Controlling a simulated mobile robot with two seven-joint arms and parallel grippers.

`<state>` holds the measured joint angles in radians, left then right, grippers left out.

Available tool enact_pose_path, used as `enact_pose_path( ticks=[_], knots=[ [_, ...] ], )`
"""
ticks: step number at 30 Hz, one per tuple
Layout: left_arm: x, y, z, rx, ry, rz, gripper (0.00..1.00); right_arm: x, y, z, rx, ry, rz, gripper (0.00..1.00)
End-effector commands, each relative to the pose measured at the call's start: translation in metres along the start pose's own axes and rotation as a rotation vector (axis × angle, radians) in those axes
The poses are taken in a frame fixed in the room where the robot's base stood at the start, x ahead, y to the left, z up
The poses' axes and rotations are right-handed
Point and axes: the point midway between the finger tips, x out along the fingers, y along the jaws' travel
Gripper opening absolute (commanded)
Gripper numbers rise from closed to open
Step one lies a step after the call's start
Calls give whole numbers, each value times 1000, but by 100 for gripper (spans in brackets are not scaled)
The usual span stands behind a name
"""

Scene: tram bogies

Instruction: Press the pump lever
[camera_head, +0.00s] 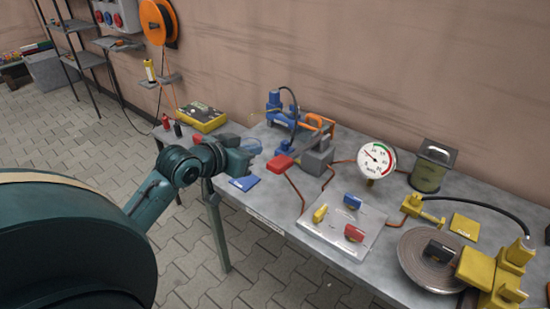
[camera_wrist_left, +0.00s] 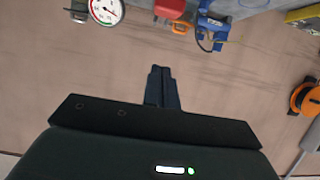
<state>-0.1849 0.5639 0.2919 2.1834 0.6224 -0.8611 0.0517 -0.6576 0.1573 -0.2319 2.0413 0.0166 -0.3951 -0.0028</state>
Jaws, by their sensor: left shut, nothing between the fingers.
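A blue pump (camera_head: 274,108) with a black hose stands at the back left of the grey workbench. A red grip (camera_head: 280,162) lies in front of it, beside a grey block (camera_head: 316,160); I take this for the pump lever's end, but its link is unclear. In the left wrist view the blue pump (camera_wrist_left: 210,27) and a red part (camera_wrist_left: 168,7) show at the top edge. My left gripper (camera_head: 252,149) is just left of the red grip, apparently apart from it. Its fingers (camera_wrist_left: 161,86) are shut and empty. My right gripper is not in view.
A round gauge (camera_head: 376,160) stands behind a plate with yellow, blue and red valve handles (camera_head: 353,233). A blue pad (camera_head: 244,183) lies near the bench's left edge. A coiled hose (camera_head: 422,260) and yellow fittings (camera_head: 478,268) occupy the right. A side table holds a yellow case (camera_head: 201,117).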

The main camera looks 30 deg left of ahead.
Motion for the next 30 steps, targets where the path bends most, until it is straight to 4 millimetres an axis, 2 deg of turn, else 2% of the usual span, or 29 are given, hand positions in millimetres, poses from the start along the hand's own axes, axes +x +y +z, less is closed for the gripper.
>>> enact_pose_path(
  ticks=[5, 15, 18, 21, 30],
  knots=[
    [28, 0, -2, -3, 2, 0, 0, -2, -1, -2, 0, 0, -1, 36],
    [98, 0, 1, -2, -1, 1, 0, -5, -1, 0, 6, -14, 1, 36],
    [100, 1, 21, -2, -5, 0, 0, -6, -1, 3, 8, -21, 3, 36],
    [102, 0, 31, 0, -2, 0, 0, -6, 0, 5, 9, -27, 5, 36],
    [104, 0, 39, 1, 1, 0, 0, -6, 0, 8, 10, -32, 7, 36]
  ],
)
